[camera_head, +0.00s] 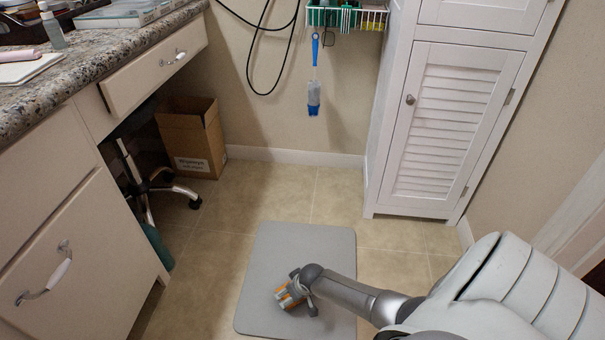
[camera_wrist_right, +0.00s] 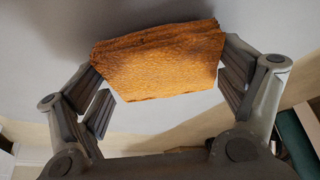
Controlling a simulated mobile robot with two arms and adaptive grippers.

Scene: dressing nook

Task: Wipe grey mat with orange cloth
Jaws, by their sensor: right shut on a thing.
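The grey mat (camera_head: 288,252) lies flat on the tiled floor in the lower middle of the head view. My right gripper (camera_head: 291,293) is over the middle of the mat. It is shut on the orange cloth, which shows between the two fingers in the right wrist view (camera_wrist_right: 162,62). Only a bit of orange shows at the gripper in the head view. The grey surface of the mat (camera_wrist_right: 45,45) fills the area behind the cloth in the wrist view. I cannot tell whether the cloth touches the mat. My left gripper is not in view.
A white louvred cabinet (camera_head: 445,130) stands at the back right. A counter with drawers (camera_head: 75,235) runs along the left. A cardboard box (camera_head: 190,137) and a chair base (camera_head: 160,185) are under the counter. Tiled floor (camera_head: 310,190) behind the mat is clear.

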